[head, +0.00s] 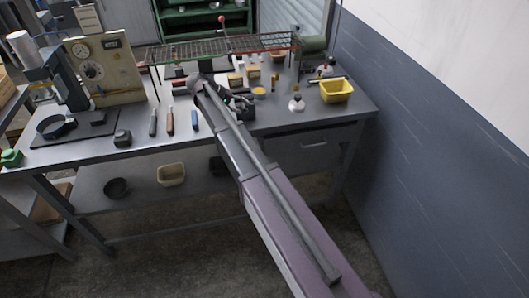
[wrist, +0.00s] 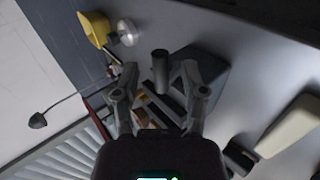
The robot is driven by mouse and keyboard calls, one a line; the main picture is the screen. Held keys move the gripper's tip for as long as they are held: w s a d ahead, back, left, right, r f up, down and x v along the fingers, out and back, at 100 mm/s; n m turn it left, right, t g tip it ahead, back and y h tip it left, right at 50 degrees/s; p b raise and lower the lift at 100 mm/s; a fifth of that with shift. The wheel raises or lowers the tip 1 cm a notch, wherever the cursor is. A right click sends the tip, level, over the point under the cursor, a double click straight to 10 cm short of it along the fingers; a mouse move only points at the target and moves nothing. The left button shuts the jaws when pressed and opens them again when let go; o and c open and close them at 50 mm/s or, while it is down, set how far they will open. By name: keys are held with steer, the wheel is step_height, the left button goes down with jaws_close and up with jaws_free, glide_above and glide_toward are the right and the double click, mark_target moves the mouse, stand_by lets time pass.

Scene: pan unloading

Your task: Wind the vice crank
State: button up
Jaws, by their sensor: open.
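My gripper (wrist: 160,67) is open in the wrist view, with its two fingers spread. A short dark upright cylinder (wrist: 160,78), which looks like the crank's handle, shows between the fingers, with a gap on both sides. I cannot tell how deep it lies between them. A dark grey block (wrist: 208,72), possibly part of the vice, shows partly behind the right finger. In the head view my gripper (head: 241,104) is over the middle of the workbench (head: 262,124), small and dark. My arm hides much of what is there, so the vice and crank are not clear.
A yellow bin (head: 337,91) and a white flask (head: 297,104) stand to the right. A wire rack (head: 222,48) spans the back. A gauge panel (head: 103,68) stands far left. A wall closes the right side.

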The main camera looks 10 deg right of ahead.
steer(key=shift+d+r, duration=0.1)
steer(key=shift+r, duration=0.1)
steer(key=y+p, duration=0.1)
steer(key=p, duration=0.1)
steer(key=d+y+p, duration=0.1)
steer(key=shift+d+r+y+p, duration=0.15)
steer(key=shift+r+y+p, duration=0.1)
steer(key=shift+y+p, duration=0.15)
steer(key=shift+d+f+y+p, duration=0.85)
steer(key=shift+d+y, duration=1.15)
steer(key=shift+y, duration=2.2)
step_height(320, 180, up, 15)
steer(key=d+p, duration=0.2)
steer(key=p, duration=1.3)
steer(key=s+a+f+b, duration=0.1)
steer(key=s+f+b, duration=1)
steer(key=s, duration=0.3)
steer(key=s+a+f+h+b, duration=0.1)
steer(key=s+f+b, duration=1)
steer(key=s, duration=0.3)
steer(key=shift+s, duration=0.35)
